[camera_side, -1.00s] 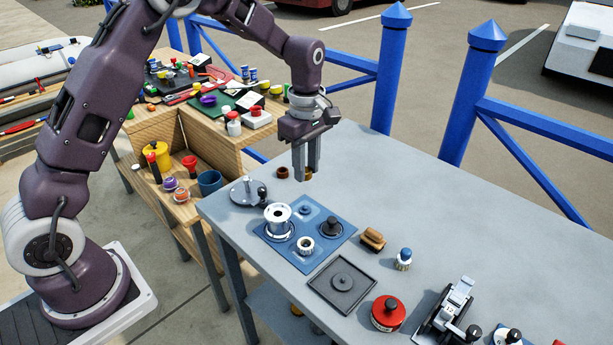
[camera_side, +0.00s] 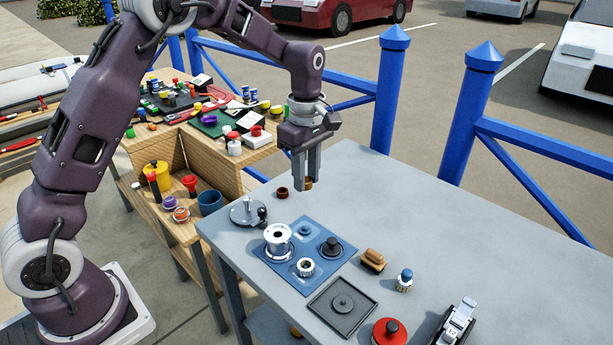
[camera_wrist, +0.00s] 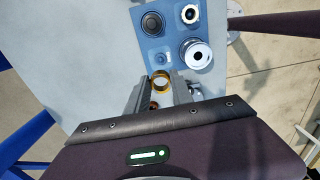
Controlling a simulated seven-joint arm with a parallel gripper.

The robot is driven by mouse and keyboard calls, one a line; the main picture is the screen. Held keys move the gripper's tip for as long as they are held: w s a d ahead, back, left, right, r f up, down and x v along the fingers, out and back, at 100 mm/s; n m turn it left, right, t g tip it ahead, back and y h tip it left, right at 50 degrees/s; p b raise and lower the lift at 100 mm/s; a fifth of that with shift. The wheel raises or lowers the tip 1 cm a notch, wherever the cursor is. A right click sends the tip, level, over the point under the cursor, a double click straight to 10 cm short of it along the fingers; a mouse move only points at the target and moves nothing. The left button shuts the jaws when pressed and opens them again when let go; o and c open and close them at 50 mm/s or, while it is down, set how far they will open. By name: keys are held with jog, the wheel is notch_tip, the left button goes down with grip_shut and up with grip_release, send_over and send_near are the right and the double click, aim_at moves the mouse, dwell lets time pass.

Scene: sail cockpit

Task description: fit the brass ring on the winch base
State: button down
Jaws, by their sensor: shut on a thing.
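My gripper (camera_side: 306,184) is shut on the brass ring (camera_wrist: 160,82), which sits between the fingertips in the wrist view. In the side view the ring (camera_side: 309,184) shows only as a small brass patch at the fingertips, above the grey table. The silver flanged drum (camera_side: 278,241), which looks like the winch base, stands upright on the blue mat (camera_side: 318,236), nearer the camera than my gripper. In the wrist view the drum (camera_wrist: 195,53) is beyond the fingers to the upper right. I see no contact between ring and drum.
The mat also holds a white toothed ring (camera_side: 305,267), a black knob (camera_side: 331,247) and a blue disc (camera_side: 305,230). A brown ring (camera_side: 282,192) stands near my gripper. A silver disc with a knob (camera_side: 247,212) is left of the mat. The table's far right is clear.

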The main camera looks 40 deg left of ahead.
aim_at(248, 198)
jog(key=s+a+f+n, duration=0.1)
jog(key=a, duration=0.4)
jog(key=s+a+f+n, duration=0.2)
jog(key=a, duration=0.2)
jog(key=s+a+f+n, duration=0.1)
jog(key=s+a+n, duration=0.1)
jog(key=a, duration=0.3)
jog(key=shift+s+a+f, duration=0.2)
jog(key=shift+a, duration=0.15)
jog(key=shift+s+a+f, duration=0.1)
jog(key=shift+f, duration=1.45)
jog(key=shift+f, duration=2.5)
jog(key=c, duration=1)
grip_release()
jog(key=shift+c, duration=0.2)
jog(key=o, duration=0.4)
